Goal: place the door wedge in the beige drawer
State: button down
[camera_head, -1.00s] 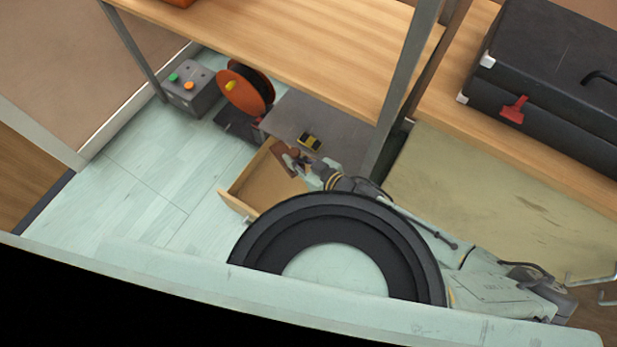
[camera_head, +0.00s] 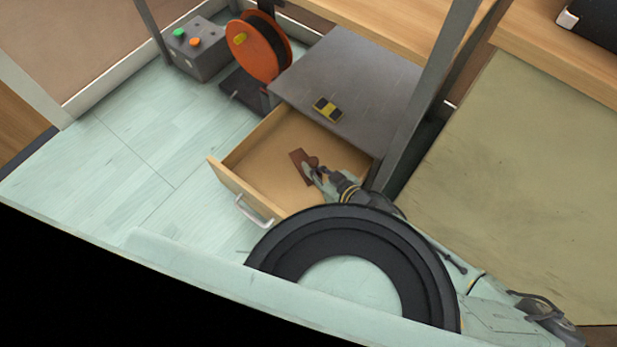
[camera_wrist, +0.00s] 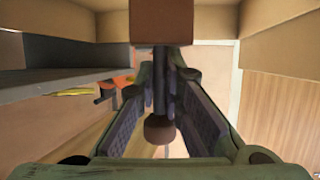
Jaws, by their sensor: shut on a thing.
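The door wedge (camera_head: 299,165) is a reddish-brown piece. In the wrist view the wedge (camera_wrist: 162,22) shows as a brown block at the top, with a dark stem and a round brown knob between the fingers. My gripper (camera_head: 310,172) is shut on it; the fingers (camera_wrist: 160,92) also show in the wrist view. The beige drawer (camera_head: 232,183) is pulled open, with a metal handle on its front. Wedge and gripper appear over the inside of the drawer, toward its right side. I cannot tell whether the wedge touches the drawer floor.
A grey cabinet top (camera_head: 350,85) lies behind the drawer, with a small yellow-and-black object (camera_head: 327,109) on it. An orange reel (camera_head: 255,50) and a grey button box (camera_head: 198,48) stand behind left. A dark grey post (camera_head: 430,90) rises right of the cabinet. The floor left is clear.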

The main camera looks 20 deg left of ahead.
notch_tip(320, 180, down, 8)
jog(key=shift+r+b, duration=0.15)
jog(key=shift+b, duration=0.85)
jog(key=c, duration=1.7)
grip_release()
jog(key=shift+f, duration=0.2)
jog(key=shift+r, duration=0.1)
jog(key=shift+d+r, duration=0.15)
jog(key=shift+r, duration=0.05)
jog(key=shift+p+v, duration=3.7)
jog(key=shift+v, duration=2.15)
jog(key=shift+s, duration=0.1)
